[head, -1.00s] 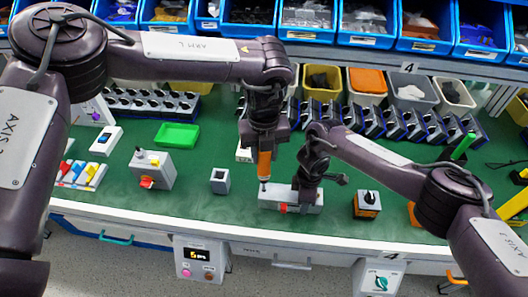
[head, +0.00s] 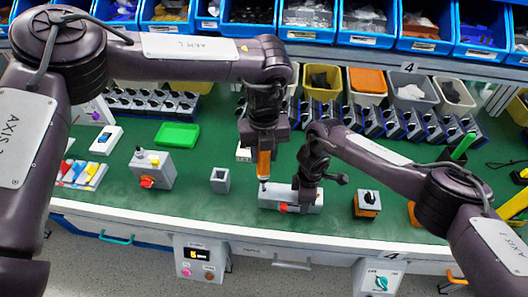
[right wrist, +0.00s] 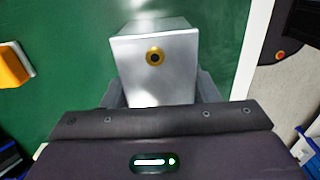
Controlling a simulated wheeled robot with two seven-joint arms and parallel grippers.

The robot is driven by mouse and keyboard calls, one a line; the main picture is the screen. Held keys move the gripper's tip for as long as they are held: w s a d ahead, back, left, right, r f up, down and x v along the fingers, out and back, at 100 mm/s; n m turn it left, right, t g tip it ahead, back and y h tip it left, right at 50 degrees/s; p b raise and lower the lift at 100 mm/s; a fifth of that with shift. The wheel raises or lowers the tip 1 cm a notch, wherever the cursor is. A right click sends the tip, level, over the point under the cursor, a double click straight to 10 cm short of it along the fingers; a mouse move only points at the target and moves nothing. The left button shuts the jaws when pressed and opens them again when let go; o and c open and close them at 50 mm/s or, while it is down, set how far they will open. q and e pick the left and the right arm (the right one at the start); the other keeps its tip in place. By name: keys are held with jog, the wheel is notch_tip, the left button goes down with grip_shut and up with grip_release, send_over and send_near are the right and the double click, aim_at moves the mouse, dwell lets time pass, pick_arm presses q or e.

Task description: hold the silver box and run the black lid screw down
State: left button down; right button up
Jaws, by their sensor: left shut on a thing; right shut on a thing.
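The silver box (head: 272,201) lies on the green bench top near its front edge, with a small red part on its front side. My right gripper (head: 306,205) is shut on its right part from above. In the right wrist view the silver box (right wrist: 155,85) sits between the fingers, and a brass ring with a dark centre shows on it. My left gripper (head: 264,146) is shut on an orange screwdriver (head: 264,163), held upright. Its dark tip is at the left part of the box. The black lid screw cannot be told apart from the tip.
A small grey square holder (head: 220,180) and a grey switch box (head: 153,170) stand to the left. An orange and grey switch block (head: 367,203) stands to the right. A green tray (head: 177,135) lies behind. Several switches and bins line the back.

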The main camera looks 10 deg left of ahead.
pick_arm(q)
jog(key=shift+r, duration=2.2)
jog(key=shift+d, duration=0.1)
pick_arm(e)
jog(key=o, duration=1.5)
jog(key=shift+r, duration=0.1)
